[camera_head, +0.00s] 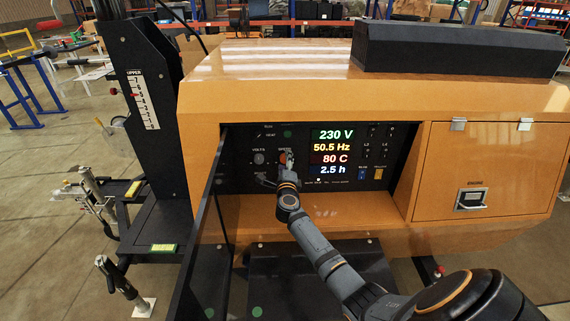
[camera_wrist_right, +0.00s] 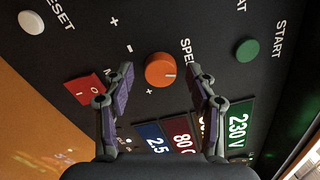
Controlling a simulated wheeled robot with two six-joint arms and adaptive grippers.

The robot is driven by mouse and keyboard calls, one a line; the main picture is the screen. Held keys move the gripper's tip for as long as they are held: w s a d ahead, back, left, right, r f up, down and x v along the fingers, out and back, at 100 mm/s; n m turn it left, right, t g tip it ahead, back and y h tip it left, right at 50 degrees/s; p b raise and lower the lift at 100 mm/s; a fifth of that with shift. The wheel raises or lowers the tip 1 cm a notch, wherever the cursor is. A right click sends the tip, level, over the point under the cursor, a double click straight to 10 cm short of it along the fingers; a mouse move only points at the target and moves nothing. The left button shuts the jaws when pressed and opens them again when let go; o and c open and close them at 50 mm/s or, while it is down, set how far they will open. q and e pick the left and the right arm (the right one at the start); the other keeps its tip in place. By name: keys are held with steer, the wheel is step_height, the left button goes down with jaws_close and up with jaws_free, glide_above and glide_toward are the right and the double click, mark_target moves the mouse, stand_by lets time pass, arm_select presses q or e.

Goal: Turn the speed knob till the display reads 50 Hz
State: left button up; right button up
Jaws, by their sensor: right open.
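The orange speed knob (camera_wrist_right: 160,70) is on the black control panel (camera_head: 245,165), with its pale pointer mark toward the right in the right wrist view. In the head view my gripper partly covers the knob (camera_head: 282,156). My right gripper (camera_head: 289,160) is open at the panel. In the right wrist view its two fingers (camera_wrist_right: 161,84) are on either side of the knob, with gaps visible; I cannot tell how deep they reach. The display (camera_head: 332,152) reads 230 V, 50.5 Hz, 80 C and 2.5 h. My left gripper is not in view.
A green start button (camera_wrist_right: 247,50), a white reset button (camera_wrist_right: 32,22) and a red rocker switch (camera_wrist_right: 83,91) are near the knob. The grey volts knob (camera_head: 259,158) is to its left. An open dark door (camera_head: 207,235) bounds the recess at left.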

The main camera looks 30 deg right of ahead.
steer(key=v, duration=1.2)
steer(key=shift+f, duration=0.1)
